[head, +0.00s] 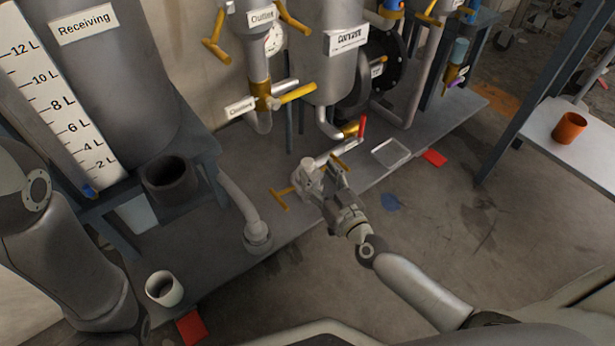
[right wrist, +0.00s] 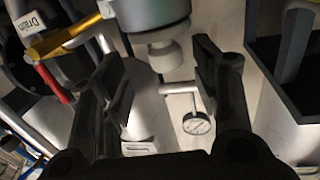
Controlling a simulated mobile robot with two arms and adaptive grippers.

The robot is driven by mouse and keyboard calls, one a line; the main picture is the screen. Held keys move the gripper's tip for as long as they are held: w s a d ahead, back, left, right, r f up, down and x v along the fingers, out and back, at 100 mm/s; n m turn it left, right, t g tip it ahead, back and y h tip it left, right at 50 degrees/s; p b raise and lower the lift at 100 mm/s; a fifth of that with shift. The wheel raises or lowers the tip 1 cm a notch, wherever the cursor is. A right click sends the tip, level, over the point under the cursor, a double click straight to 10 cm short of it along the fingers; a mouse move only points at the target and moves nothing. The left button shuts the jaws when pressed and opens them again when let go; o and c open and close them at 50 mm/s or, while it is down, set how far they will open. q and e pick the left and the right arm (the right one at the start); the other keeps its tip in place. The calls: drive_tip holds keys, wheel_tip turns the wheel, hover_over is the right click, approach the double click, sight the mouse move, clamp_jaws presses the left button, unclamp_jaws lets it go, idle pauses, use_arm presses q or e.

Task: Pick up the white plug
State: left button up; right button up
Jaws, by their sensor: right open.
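The white plug (head: 310,165) shows in the head view as a small pale piece at the end of the drain pipe, near a yellow handle (head: 283,198). In the right wrist view, a white stepped plug (right wrist: 165,55) sits on the end of a grey cylindrical fitting (right wrist: 152,14). My right gripper (head: 325,181) is open and empty, close beside the plug. In the wrist view its two fingers stand apart, with the plug seen between them. No contact is clear. My left arm shows at the left edge of the head view, but its gripper is out of view.
A red lever (head: 362,126) and a clear tray (head: 391,152) lie beyond the gripper. A white cup (head: 164,288) stands at the lower left; an orange cup (head: 569,127) stands on a side table. Pipes and the tank (head: 327,60) crowd the back.

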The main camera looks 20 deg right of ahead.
sight(311, 170)
drive_tip(key=w, duration=0.1)
drive_tip(key=w+a+b, duration=0.1)
drive_tip(key=w, duration=0.1)
drive_tip(key=w+b, duration=0.1)
drive_tip(key=w, duration=0.1)
drive_tip(key=shift+a+f, duration=0.15)
drive_tip(key=shift+a, duration=0.15)
drive_tip(key=c, duration=1)
